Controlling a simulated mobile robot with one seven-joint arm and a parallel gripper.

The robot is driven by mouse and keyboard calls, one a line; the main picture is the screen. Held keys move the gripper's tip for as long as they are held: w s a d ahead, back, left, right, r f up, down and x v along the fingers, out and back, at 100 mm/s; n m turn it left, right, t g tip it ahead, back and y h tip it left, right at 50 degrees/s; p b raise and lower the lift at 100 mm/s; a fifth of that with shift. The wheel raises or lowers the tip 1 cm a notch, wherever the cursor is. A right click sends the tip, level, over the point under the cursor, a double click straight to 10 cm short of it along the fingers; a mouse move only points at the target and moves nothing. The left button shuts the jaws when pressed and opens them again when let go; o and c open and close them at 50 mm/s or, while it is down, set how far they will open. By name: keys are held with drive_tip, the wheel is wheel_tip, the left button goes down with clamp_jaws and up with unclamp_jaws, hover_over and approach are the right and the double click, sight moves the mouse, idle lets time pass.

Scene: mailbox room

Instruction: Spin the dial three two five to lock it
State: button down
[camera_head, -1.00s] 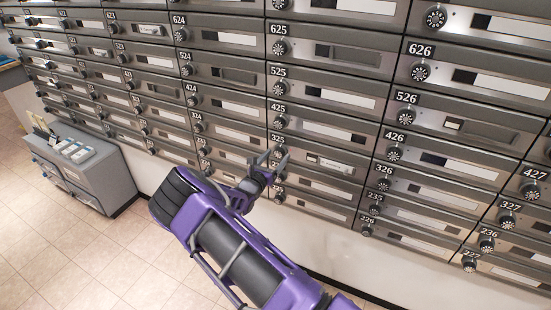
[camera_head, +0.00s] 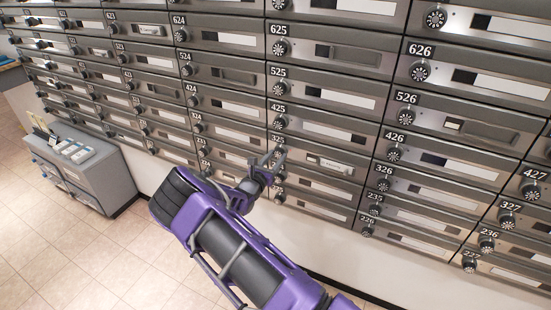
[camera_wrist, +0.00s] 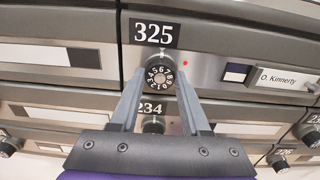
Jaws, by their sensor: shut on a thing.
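The dial of mailbox 325 (camera_wrist: 160,77) is a round black knob with white digits, just below the 325 label (camera_wrist: 154,33) in the wrist view. My gripper (camera_wrist: 159,82) has one finger on each side of the dial and is shut on it. A small red light (camera_wrist: 185,63) shows on the metal plate to the right of the dial. In the head view my gripper (camera_head: 274,158) is at the mailbox wall under the 325 label, and its fingers partly hide the dial.
Mailbox 325 has a name card (camera_wrist: 283,80) reading O. Kinnerty. The dial of mailbox 234 (camera_wrist: 153,125) is just below, between my fingers in the wrist view. Other mailboxes with similar dials surround it. A grey cabinet (camera_head: 85,165) stands at left, with open tiled floor before it.

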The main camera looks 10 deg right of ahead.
drive_tip(key=m+b, duration=0.1)
drive_tip(key=m, duration=0.3)
drive_tip(key=shift+f, duration=0.1)
drive_tip(key=m+b, duration=0.1)
drive_tip(key=m, duration=0.3)
drive_tip(key=shift+m, duration=0.4)
drive_tip(key=m+b, duration=0.2)
drive_tip(key=m, duration=0.2)
drive_tip(key=shift+f+m+b, duration=0.1)
drive_tip(key=shift+m+b, duration=0.2)
drive_tip(key=shift+b, duration=0.05)
drive_tip(key=m+b, duration=0.1)
drive_tip(key=m, duration=0.2)
drive_tip(key=shift+m+b, duration=0.3)
drive_tip(key=shift+b, duration=0.05)
drive_tip(key=m, duration=0.4)
drive_tip(key=shift+m, duration=0.3)
drive_tip(key=m, duration=0.4)
drive_tip(key=shift+m, duration=0.3)
drive_tip(key=m, duration=0.4)
drive_tip(key=shift+m, duration=2.2)
